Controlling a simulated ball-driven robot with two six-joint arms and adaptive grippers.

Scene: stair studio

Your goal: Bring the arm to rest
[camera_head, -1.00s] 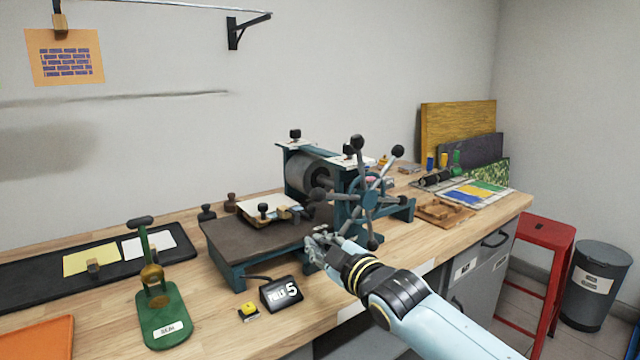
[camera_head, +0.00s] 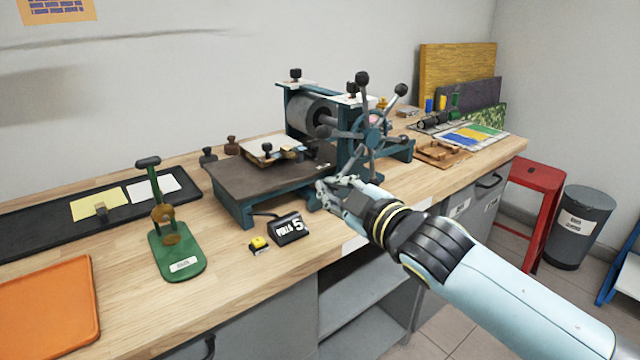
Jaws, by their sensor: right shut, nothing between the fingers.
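My right arm comes in from the lower right. Its right gripper (camera_head: 327,192) is shut and empty, in front of the press at the bench's front edge. The teal press (camera_head: 303,118) has a grey roller, a spoked handwheel (camera_head: 372,128) and a dark flat bed (camera_head: 238,178). The gripper overlaps the press's lower frame in the picture; I cannot tell whether it touches. My left gripper is not in view.
A small counter sign (camera_head: 288,229) and a yellow block (camera_head: 259,244) stand on the wooden bench before the press. A green stamping tool (camera_head: 177,252) and an orange tray (camera_head: 45,305) are at left. A red stool (camera_head: 540,185) and grey bin (camera_head: 580,225) stand at right.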

